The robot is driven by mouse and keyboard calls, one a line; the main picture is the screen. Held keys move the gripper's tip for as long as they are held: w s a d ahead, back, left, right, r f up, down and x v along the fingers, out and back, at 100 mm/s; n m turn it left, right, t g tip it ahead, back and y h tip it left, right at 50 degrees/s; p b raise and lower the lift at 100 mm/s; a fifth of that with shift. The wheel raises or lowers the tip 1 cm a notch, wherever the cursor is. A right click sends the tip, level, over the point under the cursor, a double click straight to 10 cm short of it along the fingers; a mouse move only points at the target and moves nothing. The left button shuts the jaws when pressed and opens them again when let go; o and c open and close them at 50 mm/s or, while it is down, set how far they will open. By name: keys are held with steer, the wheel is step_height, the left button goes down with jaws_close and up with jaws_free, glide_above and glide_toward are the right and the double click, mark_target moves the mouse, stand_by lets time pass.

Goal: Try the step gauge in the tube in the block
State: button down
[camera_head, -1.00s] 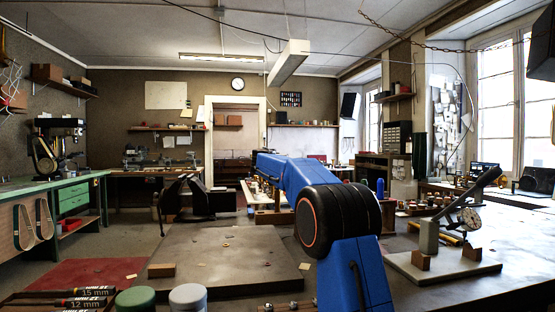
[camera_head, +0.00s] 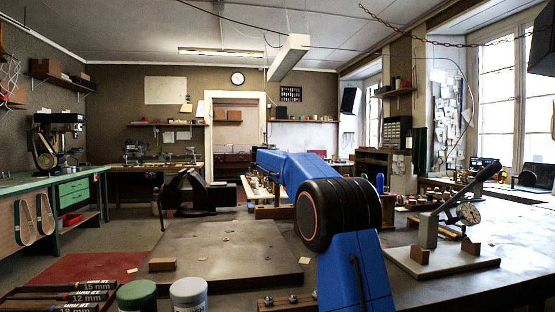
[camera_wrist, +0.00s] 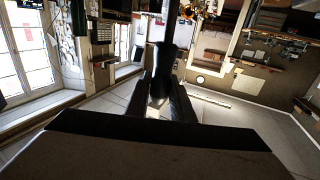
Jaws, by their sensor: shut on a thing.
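My gripper (camera_wrist: 164,92) shows in the wrist view with its dark fingers close together. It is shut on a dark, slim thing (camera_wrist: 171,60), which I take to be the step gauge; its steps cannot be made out. In the head view my blue arm hides the gripper and what it holds. I cannot pick out the tube or its block with certainty in either view, so where the gauge stands relative to the tube cannot be told.
A flat grey plate (camera_head: 225,258) lies on the bench with a small brown block (camera_head: 162,265) at its left edge. Green-lidded (camera_head: 137,294) and grey-lidded (camera_head: 188,292) jars stand at the front. A dial gauge stand (camera_head: 440,258) is at the right. A dark vise (camera_head: 195,192) stands behind.

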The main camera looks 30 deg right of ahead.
steer(key=shift+w, duration=0.1)
stand_by(0.3)
steer(key=shift+r, duration=6.05)
